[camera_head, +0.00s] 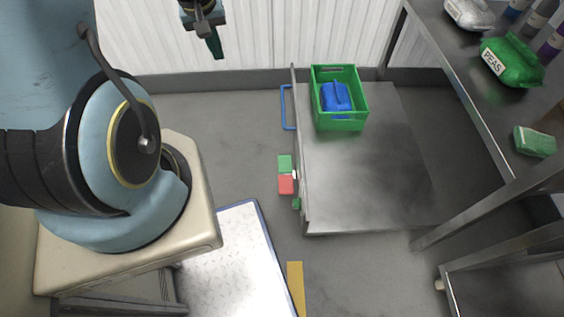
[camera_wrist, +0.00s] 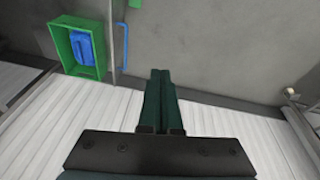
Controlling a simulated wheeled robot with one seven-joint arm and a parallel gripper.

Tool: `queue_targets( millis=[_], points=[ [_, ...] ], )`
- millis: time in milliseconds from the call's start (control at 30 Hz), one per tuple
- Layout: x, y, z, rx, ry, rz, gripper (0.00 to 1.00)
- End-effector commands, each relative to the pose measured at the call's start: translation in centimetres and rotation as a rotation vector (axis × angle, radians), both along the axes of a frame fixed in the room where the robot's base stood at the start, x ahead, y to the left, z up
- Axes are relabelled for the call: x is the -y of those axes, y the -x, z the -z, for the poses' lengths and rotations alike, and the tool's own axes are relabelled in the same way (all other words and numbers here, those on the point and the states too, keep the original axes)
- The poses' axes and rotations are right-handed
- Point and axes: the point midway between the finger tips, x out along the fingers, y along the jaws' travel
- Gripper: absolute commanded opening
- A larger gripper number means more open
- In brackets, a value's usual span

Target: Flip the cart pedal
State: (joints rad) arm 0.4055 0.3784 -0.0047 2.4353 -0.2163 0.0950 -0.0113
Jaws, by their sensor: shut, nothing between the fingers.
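The cart (camera_head: 375,185) is a low grey metal platform on the floor, with an upright edge and a blue handle (camera_head: 285,108) on its left side. The cart pedal (camera_head: 286,175) sticks out at the cart's left side, low down, with a green half and a red half. My gripper (camera_head: 215,45) is at the top of the head view, near the white wall, up and to the left of the cart and well apart from the pedal. Its dark green fingers (camera_wrist: 160,98) are together and empty in the wrist view.
A green crate (camera_head: 358,122) holding a blue item (camera_head: 336,97) stands on the cart's far end. A metal table (camera_head: 470,75) with a green peas bag (camera_head: 513,62) is at right. A white platform (camera_head: 235,265) with a blue edge lies at front. Floor between wall and pedal is clear.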

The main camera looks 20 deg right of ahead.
Motion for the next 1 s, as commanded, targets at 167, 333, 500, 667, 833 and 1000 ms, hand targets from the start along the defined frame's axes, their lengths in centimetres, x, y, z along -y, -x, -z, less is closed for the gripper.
queue_targets(
  millis=[167,333,500,667,833,1000],
  points=[
    [3.6,-0.2,8.8,0.018,0.005,0.025,0.0],
    [6.6,-0.1,15.8,0.043,0.005,0.041,0.0],
    [9.4,0.4,22.9,0.07,0.0,0.06,0.0],
    [11.7,1.2,29.6,0.099,-0.01,0.077,0.0],
    [13.5,2.2,35.4,0.131,-0.021,0.093,0.0],
    [14.4,2.8,38.7,0.152,-0.03,0.104,0.0]
  ],
)
